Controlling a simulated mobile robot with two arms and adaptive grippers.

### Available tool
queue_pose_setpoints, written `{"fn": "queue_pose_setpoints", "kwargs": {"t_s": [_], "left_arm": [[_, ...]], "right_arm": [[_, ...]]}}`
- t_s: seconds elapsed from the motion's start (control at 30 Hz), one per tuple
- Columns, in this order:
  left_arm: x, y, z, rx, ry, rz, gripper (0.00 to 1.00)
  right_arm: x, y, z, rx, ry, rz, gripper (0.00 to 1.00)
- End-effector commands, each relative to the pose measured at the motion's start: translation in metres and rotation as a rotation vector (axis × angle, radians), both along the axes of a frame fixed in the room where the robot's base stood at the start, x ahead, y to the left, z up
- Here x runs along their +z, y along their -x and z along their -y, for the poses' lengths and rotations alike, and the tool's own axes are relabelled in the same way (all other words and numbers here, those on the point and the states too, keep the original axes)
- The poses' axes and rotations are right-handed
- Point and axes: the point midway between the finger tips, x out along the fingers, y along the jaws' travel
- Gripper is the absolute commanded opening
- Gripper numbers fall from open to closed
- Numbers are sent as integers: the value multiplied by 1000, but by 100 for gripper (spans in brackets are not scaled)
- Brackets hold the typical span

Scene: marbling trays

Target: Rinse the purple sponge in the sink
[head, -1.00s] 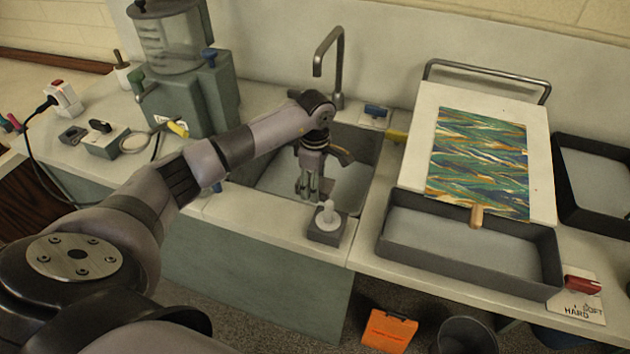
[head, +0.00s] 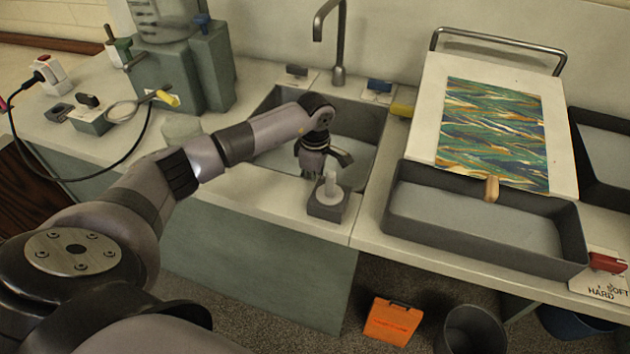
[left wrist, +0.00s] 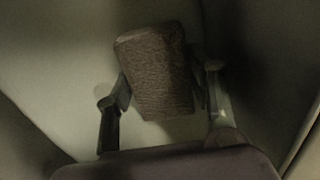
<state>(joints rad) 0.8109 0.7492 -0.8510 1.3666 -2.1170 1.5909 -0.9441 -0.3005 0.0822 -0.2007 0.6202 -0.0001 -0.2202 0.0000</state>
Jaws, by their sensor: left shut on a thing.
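The sink (head: 365,118) is a dark grey rectangular basin in the counter. A curved metal tap (head: 341,50) rises behind it; no water shows running. My left gripper (head: 318,162) reaches down into the sink, with its fingers hidden in the head view. In the left wrist view the left gripper (left wrist: 160,100) is shut on the sponge (left wrist: 155,72), a dull brown-purple block in dim light. The sponge is between the two fingers, down inside the basin. I cannot tell if it touches the bottom. My right gripper is not in view.
A small dark box with a white knob (head: 331,187) stands at the sink's front edge, close to my left gripper. A yellow block (head: 402,108) lies by the right rim. A dark tray (head: 480,243) and a board with a marbled sheet (head: 490,130) are to the right.

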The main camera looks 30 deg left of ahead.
Motion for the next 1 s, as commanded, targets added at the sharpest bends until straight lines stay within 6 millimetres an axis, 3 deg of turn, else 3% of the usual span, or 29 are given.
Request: {"fn": "queue_pose_setpoints", "kwargs": {"t_s": [0.4, 1.0], "left_arm": [[-37, 0, 0, 1, 0, 2, 38], [-42, 0, 0, 0, 0, 1, 39]], "right_arm": [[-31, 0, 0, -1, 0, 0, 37], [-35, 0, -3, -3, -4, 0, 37]]}}
